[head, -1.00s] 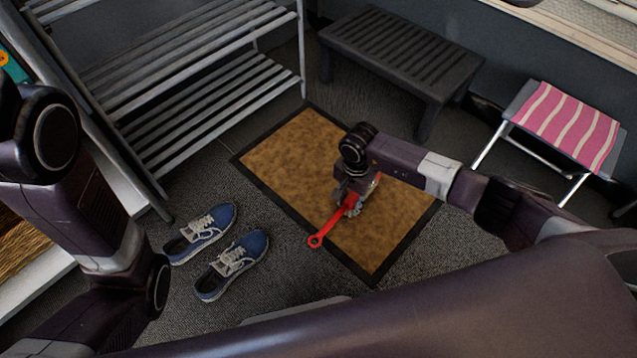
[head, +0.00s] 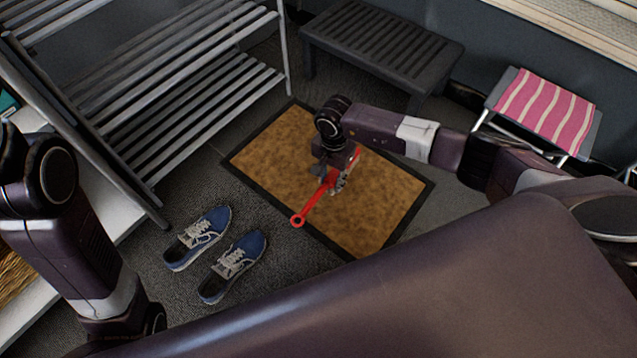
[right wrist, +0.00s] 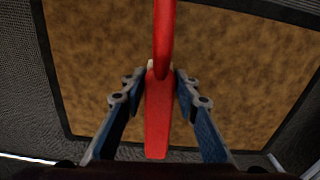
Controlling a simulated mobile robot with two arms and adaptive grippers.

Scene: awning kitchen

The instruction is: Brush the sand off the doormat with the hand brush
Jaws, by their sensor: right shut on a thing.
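The doormat (head: 385,205) lies on the floor, a brown mat with a dark border. It also fills most of the right wrist view (right wrist: 100,60). My right gripper (head: 335,183) is over the middle of the mat and shut on the red hand brush (head: 309,208). The brush's handle, with a ring at its end, points to the lower left in the head view. In the right wrist view the brush (right wrist: 159,110) sits between the two fingers (right wrist: 160,88). Its bristles are hidden, so I cannot tell whether they touch the mat. My left gripper is out of view.
Blue shoes (head: 232,264) stand left of the mat. A grey slatted rack (head: 190,105) is at the upper left, a dark slatted bench (head: 385,45) behind the mat, and a pink striped stool (head: 545,108) at the right.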

